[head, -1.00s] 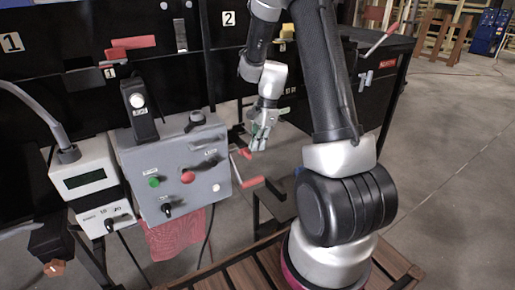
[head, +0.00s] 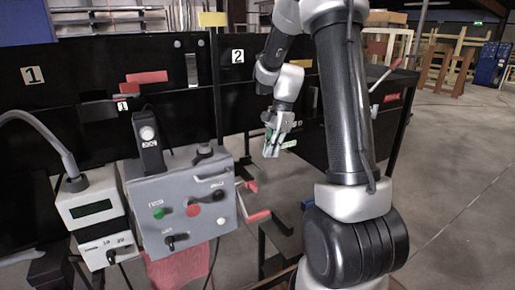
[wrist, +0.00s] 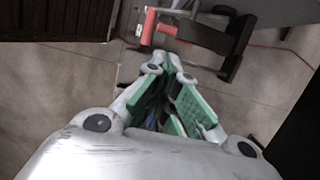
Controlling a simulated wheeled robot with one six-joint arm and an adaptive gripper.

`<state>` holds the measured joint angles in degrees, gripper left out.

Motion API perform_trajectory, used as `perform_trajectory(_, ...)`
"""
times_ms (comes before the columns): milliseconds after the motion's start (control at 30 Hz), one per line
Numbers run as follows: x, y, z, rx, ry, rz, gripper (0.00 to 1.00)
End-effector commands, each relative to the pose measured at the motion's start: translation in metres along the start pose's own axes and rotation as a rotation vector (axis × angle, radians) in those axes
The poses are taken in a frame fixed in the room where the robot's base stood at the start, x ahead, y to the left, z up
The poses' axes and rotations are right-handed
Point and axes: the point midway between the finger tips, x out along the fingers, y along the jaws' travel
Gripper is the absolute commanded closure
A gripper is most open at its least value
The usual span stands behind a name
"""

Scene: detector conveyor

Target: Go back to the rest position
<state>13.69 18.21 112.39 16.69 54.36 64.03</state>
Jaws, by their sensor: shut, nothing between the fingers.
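My gripper (head: 272,150) hangs pointing down at the end of my folded arm, in the middle of the head view. It is to the right of the grey control box and apart from it. In the wrist view my gripper (wrist: 166,68) shows its green-padded fingers with their tips together and nothing held. Below it are the floor and a red handle (wrist: 148,27) on a dark frame.
The grey control box (head: 165,232) has a green button (head: 158,213) and a red button (head: 194,209). A white display unit (head: 90,208) stands at its left. Red-handled levers (head: 258,216) stick out at its right. Black panels stand behind; open floor (head: 450,185) lies at right.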

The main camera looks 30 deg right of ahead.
Motion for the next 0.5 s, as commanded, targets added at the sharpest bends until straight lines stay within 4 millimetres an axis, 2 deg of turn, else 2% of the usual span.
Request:
perform_trajectory(233, 0.000, 0.000, 0.000, -0.025, 0.000, 0.000, 1.00)
perform_trajectory(367, 0.000, 0.002, -0.001, -0.162, 0.004, 0.007, 1.00)
perform_trajectory(500, 0.009, 0.033, -0.004, -0.420, 0.006, 0.076, 1.00)
